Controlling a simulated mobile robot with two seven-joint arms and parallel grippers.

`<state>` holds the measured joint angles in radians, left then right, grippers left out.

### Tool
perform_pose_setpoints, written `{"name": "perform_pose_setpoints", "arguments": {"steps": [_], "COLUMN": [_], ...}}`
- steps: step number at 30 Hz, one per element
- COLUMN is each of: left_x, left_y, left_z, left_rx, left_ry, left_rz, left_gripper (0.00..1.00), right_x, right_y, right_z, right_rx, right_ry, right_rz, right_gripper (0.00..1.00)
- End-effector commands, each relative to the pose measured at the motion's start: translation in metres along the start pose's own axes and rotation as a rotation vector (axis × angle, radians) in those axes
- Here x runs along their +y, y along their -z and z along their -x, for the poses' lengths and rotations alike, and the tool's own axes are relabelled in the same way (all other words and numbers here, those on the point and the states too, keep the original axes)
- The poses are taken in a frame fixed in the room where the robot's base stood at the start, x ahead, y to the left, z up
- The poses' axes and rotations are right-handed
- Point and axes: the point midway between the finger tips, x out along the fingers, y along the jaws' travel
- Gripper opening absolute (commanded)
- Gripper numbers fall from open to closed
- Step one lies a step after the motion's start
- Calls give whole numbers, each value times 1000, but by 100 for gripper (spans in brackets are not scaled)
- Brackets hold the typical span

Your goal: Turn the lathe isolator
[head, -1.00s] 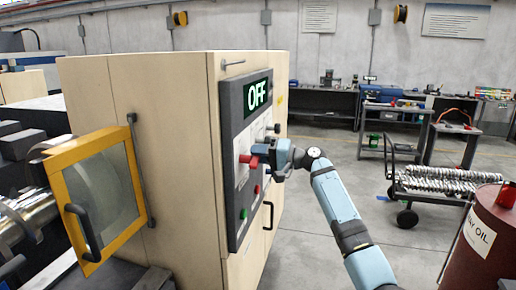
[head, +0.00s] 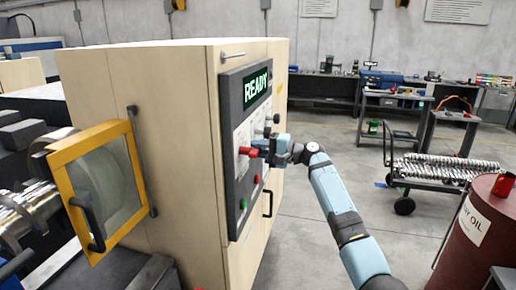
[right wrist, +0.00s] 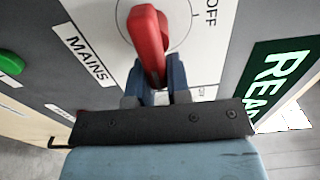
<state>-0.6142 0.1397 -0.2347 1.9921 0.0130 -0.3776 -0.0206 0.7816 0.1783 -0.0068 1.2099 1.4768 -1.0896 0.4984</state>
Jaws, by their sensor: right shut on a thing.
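The lathe isolator is a red handle (head: 247,152) on the dark control panel (head: 232,190) of the beige cabinet. In the right wrist view the red handle (right wrist: 148,38) sits on a white plate, with an OFF mark beside it and a MAINS label to its left. My right gripper (head: 270,149) is shut on the handle's end; its blue fingers (right wrist: 160,78) lie on either side of it. My left gripper is not in view.
A yellow-framed guard window (head: 103,190) stands at the left of the cabinet (head: 180,130). A green button (head: 243,204) and a red button (head: 257,179) sit below the handle. An oil barrel (head: 480,230) stands at right, near a cart (head: 445,170). Open floor lies between.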

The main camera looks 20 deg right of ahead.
Motion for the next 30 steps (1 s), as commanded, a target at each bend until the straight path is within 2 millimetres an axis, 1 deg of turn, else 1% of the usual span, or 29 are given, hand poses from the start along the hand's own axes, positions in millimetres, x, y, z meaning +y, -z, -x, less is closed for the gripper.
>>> {"name": "perform_pose_setpoints", "arguments": {"steps": [5, 6, 8, 9, 17, 20, 23, 30], "left_x": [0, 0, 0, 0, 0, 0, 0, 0], "left_y": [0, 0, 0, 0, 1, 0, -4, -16], "left_z": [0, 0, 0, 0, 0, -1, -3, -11], "left_rx": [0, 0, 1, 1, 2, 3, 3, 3], "left_ry": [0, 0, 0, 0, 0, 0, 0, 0], "left_rz": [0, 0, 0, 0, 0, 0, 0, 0], "left_gripper": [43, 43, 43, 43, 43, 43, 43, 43], "right_x": [0, 0, 0, 0, 0, 2, 3, 4], "right_y": [0, 0, 0, 0, 0, 0, 0, 0], "right_z": [0, 0, 0, 0, 1, 7, 21, 76], "right_rx": [0, 0, 0, 0, 0, 1, 1, 2], "right_ry": [0, 0, 0, 0, 0, -1, -1, -1], "right_rz": [-1, -1, -1, -1, 0, 0, 2, 2], "right_gripper": [0, 24, 38, 43, 43, 43, 43, 43]}}
